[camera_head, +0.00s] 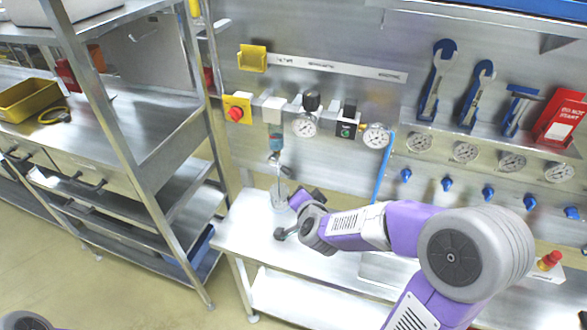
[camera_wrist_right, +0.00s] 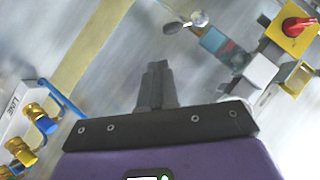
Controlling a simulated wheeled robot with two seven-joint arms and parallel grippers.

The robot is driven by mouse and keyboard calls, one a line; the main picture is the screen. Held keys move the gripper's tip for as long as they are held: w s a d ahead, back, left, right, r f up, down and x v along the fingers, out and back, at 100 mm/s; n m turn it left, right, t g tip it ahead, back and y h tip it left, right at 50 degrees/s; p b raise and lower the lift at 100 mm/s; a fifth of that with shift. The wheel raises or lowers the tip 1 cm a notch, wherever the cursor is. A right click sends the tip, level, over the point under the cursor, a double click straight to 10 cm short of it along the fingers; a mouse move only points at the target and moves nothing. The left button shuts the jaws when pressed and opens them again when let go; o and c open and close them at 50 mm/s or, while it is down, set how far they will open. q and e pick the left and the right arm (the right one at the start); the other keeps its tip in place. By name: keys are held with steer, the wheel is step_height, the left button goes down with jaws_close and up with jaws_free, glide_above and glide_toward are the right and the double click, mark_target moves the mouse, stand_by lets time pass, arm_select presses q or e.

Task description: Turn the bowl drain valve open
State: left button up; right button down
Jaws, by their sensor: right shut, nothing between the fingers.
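The filter bowl (camera_head: 275,132) hangs under the panel's row of devices in the head view, with a teal part. A small metal drain valve (camera_head: 274,158) sits below it, above a clear container (camera_head: 279,196) on the bench. In the right wrist view, the teal-grey bowl (camera_wrist_right: 218,42) is at the upper right. A small silver fitting (camera_wrist_right: 199,18) and a dark rounded piece (camera_wrist_right: 173,28) show beyond it. My right gripper (camera_wrist_right: 157,68) is shut and empty, apart from these parts. The valve handle's position is unclear. My left gripper is out of view.
A blue pipe (camera_head: 383,168) runs down to the right. Blue valves (camera_head: 447,184) line the panel. A metal shelf rack (camera_head: 150,155) stands left; the bench's left part (camera_head: 245,215) is mostly clear.

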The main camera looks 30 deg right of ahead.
steer(key=r+x, duration=0.1)
steer(key=x, duration=1.1)
steer(key=shift+w+r+m+t+h, duration=0.25)
steer(key=shift+w+m+t+h, duration=0.05)
steer(key=shift+w+m+h, duration=0.1)
steer(key=shift+a, duration=0.15)
